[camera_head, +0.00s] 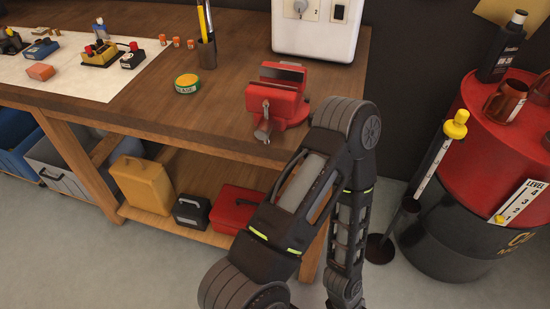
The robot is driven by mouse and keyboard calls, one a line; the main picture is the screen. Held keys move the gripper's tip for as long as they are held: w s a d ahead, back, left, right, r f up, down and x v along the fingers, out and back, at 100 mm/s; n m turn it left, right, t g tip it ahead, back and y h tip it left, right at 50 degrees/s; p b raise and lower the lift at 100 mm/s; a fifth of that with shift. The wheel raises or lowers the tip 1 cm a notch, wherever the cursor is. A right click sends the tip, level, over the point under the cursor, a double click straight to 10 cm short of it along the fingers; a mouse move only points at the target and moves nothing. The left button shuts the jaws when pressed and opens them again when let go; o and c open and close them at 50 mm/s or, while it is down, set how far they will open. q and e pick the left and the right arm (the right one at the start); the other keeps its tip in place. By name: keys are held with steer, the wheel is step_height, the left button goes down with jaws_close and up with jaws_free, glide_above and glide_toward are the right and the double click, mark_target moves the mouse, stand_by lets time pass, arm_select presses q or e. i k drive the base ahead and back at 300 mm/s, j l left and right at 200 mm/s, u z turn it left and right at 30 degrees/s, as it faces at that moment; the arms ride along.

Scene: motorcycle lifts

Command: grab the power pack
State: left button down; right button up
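I cannot tell for sure which thing is the power pack. A black box with a light handle (191,212) sits on the bench's lower shelf, between a yellow canister (143,184) and a red case (233,208). On the bench top, a yellow and black device with red knobs (100,54) and a small black box with a red top (132,57) rest on a pale sheet. A white unit with a socket (318,27) stands at the back. One of my arms rises in front of the bench and bends down; its gripper is below the frame. No gripper shows.
A red vise (279,98) sits at the bench's front right corner, close to my arm. A green and yellow tin (187,83) and a pen holder (206,50) stand on the bench. A red and black drum (490,135) stands at right. Grey floor is clear in front.

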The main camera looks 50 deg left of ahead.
mark_target(190, 211)
steer(key=u, duration=2.7)
steer(key=j+z, duration=0.15)
steer(key=z, duration=0.35)
steer(key=i+j+z, duration=0.1)
steer(key=z, duration=0.4)
steer(key=j+z, duration=0.25)
steer(key=z, duration=0.25)
steer(key=j+z, duration=0.15)
steer(key=j, duration=0.35)
steer(key=k+j+z, duration=0.15)
steer(key=j, duration=0.3)
steer(key=j+z, duration=0.15)
steer(key=j, duration=0.35)
steer(key=k+j+z, duration=0.15)
steer(key=j, duration=0.3)
steer(key=i, duration=0.45)
